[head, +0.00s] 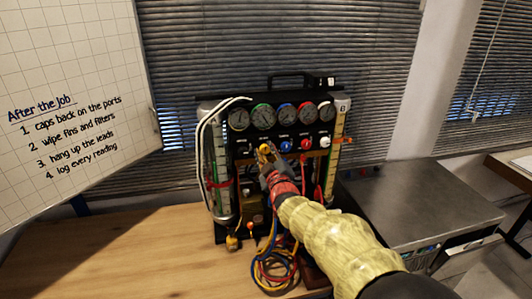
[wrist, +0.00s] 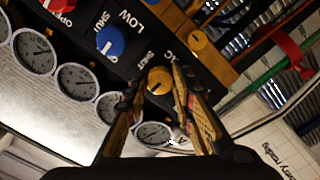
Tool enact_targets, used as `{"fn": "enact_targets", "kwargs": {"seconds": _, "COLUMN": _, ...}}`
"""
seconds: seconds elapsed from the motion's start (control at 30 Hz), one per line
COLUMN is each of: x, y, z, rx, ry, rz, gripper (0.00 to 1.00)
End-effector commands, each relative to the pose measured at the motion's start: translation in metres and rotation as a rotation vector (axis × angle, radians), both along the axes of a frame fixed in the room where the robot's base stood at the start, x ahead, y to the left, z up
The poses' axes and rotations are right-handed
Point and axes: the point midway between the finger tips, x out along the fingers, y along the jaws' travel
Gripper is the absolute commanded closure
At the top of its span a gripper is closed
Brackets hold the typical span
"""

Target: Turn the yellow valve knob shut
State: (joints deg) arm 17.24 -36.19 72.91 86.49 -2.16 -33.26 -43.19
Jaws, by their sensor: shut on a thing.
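The yellow valve knob (wrist: 158,80) is on the dark panel of the gauge rig, with the word SHUT printed beside it in the wrist view. My gripper (wrist: 157,88) has one finger on each side of the knob and is shut on it. In the head view my gripper (head: 267,158) reaches the panel below the row of gauges, and a bit of the yellow knob (head: 264,148) shows above it. The exact angle of the knob's pointer is hard to tell.
A blue knob (wrist: 111,41) and a red knob (head: 305,145) sit beside the yellow one. Several gauges (head: 262,116) run above. White hoses (head: 203,135) hang at the left, and coloured leads (head: 274,268) lie coiled on the wooden bench (head: 130,250). A grey cabinet (head: 420,200) stands right.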

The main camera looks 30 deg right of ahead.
Motion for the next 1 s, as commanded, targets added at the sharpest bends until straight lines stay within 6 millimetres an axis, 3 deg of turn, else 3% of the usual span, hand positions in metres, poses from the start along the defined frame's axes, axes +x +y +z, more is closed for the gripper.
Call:
{"fn": "enact_targets", "kwargs": {"seconds": 0.47, "x": 0.0001, "y": 0.0003, "z": -0.0033, "rx": 0.065, "ry": -0.018, "rz": 0.001, "gripper": 1.00}}
{"fn": "enact_targets", "kwargs": {"seconds": 1.0, "x": 0.0004, "y": 0.0004, "z": -0.0059, "rx": 0.497, "ry": -0.142, "rz": 0.000, "gripper": 1.00}}
